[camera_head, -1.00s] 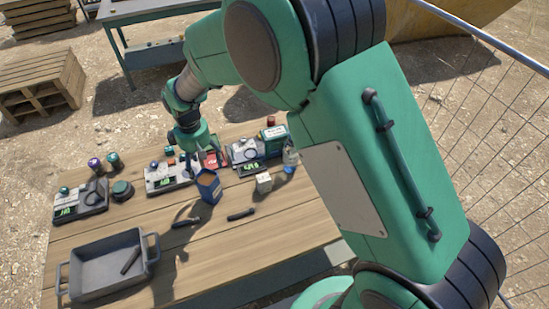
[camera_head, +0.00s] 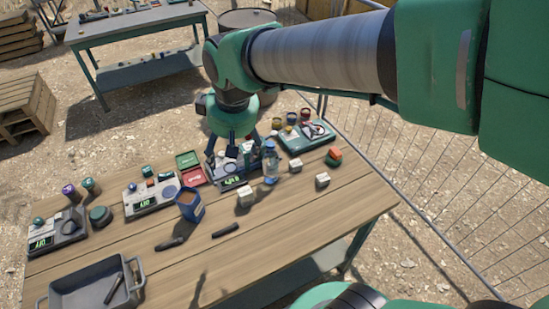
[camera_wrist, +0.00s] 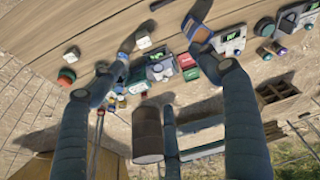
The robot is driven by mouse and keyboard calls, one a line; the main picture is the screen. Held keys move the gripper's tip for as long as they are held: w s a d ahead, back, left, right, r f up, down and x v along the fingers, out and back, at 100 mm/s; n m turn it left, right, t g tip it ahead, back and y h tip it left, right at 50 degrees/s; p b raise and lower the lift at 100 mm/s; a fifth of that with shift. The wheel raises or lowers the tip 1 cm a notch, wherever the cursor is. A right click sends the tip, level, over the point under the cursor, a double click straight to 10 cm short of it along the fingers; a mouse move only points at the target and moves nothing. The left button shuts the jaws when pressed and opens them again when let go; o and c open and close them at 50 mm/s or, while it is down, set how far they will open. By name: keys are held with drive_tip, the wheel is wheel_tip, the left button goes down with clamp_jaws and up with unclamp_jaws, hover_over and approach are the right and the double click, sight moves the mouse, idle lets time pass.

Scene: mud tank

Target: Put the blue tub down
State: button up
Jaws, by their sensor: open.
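The blue tub (camera_head: 190,207) stands upright on the wooden table, with brown contents showing at its open top. It is in front of the red and green case, right of the middle scale. In the wrist view the tub (camera_wrist: 197,36) is near the top, beyond the fingers. My gripper (camera_head: 234,160) is to the right of and behind the tub, over the right-hand scale and apart from the tub. In the wrist view my gripper's fingers (camera_wrist: 165,72) are wide apart with nothing held between them.
Scales stand at the left (camera_head: 57,232), middle (camera_head: 150,195) and right (camera_head: 235,181). A clear bottle (camera_head: 271,163) is close to my gripper. White blocks (camera_head: 245,196) and black tools (camera_head: 225,230) lie in front. A grey tray (camera_head: 92,285) is front left. The right front tabletop is clear.

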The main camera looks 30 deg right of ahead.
drive_tip(key=s+d+r+m+t, duration=0.1)
drive_tip(key=s+d+r+m, duration=0.1)
drive_tip(key=s, duration=0.5)
drive_tip(key=s+d+r+m+t, duration=0.1)
drive_tip(key=s+d, duration=0.3)
drive_tip(key=s, duration=0.4)
drive_tip(key=shift+s+d+r+m, duration=0.15)
drive_tip(key=shift+s+r+m, duration=0.1)
drive_tip(key=shift+r+m, duration=0.25)
drive_tip(key=shift+f, duration=0.1)
drive_tip(key=shift+f+b, duration=0.35)
